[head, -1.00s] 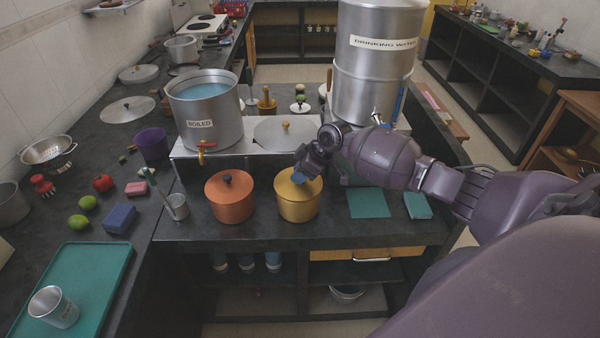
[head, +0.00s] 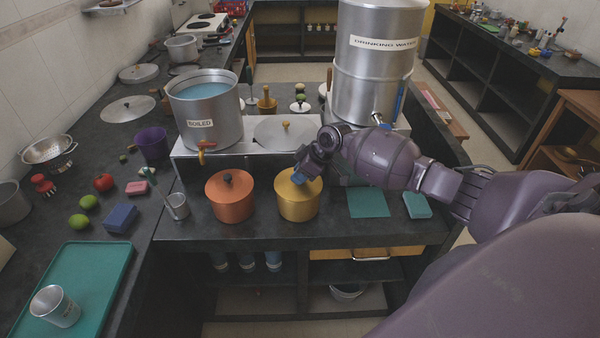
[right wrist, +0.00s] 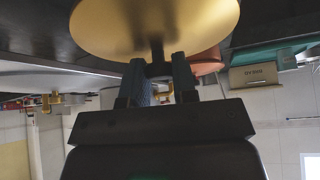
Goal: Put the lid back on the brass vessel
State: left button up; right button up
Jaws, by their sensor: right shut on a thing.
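The brass vessel (head: 298,207) stands on the dark counter, right of the copper-coloured pot. Its brass lid (head: 287,184) is at the vessel's mouth in the head view; I cannot tell whether it is fully seated. My right gripper (head: 298,179) comes in from the right above the lid and hides part of it. In the right wrist view the gripper (right wrist: 157,75) is shut on the lid's dark knob, and the round brass lid (right wrist: 145,25) fills the top of the picture. My left gripper is not in view.
The copper pot (head: 231,201) with a black knob stands close on the left. The stove (head: 255,158) with the boiled-water pot (head: 205,112) and the drinking-water drum (head: 372,75) is behind. A teal mat (head: 368,204) and teal block (head: 417,205) lie to the right.

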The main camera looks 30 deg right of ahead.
dwell(0.3)
jog(key=o, duration=1.5)
jog(key=shift+r, duration=0.15)
jog(key=shift+r+p, duration=1)
jog(key=shift+p, duration=0.1)
jog(key=shift+r+p, duration=0.4)
jog(key=shift+r, duration=1.95)
